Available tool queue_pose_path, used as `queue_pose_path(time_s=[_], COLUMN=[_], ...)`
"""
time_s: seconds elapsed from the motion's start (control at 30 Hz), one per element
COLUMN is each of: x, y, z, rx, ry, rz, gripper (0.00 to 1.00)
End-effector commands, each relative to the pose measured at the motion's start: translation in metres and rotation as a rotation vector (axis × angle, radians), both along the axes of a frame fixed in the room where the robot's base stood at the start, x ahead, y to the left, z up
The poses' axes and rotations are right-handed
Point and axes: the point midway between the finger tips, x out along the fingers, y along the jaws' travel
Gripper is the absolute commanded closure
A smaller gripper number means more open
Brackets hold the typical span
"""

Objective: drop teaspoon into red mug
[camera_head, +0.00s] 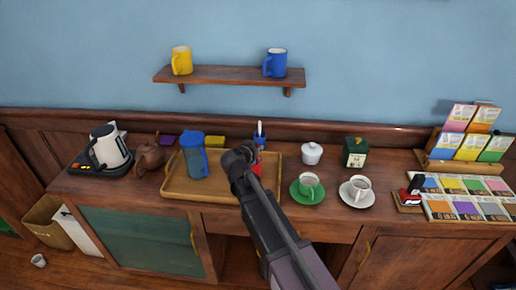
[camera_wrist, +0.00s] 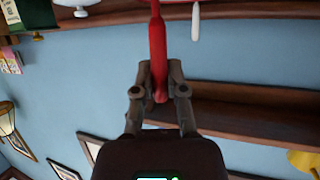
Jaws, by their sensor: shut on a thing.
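My gripper (camera_wrist: 158,85) is shut on a long, slim red thing, which I take to be the teaspoon (camera_wrist: 157,45). It stretches away from the fingertips to the top edge of the wrist view. In the head view my gripper (camera_head: 239,156) is over the right part of the wooden tray (camera_head: 205,192). A small red patch, likely the red mug (camera_head: 257,169), shows just right of the gripper. My arm hides most of it, so its opening and the gap to the spoon cannot be told.
A blue pitcher (camera_head: 195,160) stands on the tray left of my gripper. Behind is a blue cup (camera_head: 260,138) holding a white utensil. To the right are a white lidded pot (camera_head: 311,153), a green cup (camera_head: 309,184) and a white cup (camera_head: 359,187). A wall shelf (camera_head: 230,76) holds two mugs.

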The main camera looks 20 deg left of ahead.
Motion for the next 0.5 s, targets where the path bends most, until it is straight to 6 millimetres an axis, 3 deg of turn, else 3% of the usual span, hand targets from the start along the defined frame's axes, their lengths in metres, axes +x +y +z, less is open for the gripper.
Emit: queue_pose_path(time_s=[0.2,0.23,0.37,0.5], x=[-0.0001,-0.0001,-0.0002,-0.0002], y=[0.0002,0.0002,0.0003,0.0003], z=[0.0003,0.0002,0.0002,0.0002], rx=[0.000,0.000,0.000,0.000], ry=[0.000,0.000,0.000,0.000], rz=[0.000,0.000,0.000,0.000], gripper=[1.00,0.80,0.43,0.43])
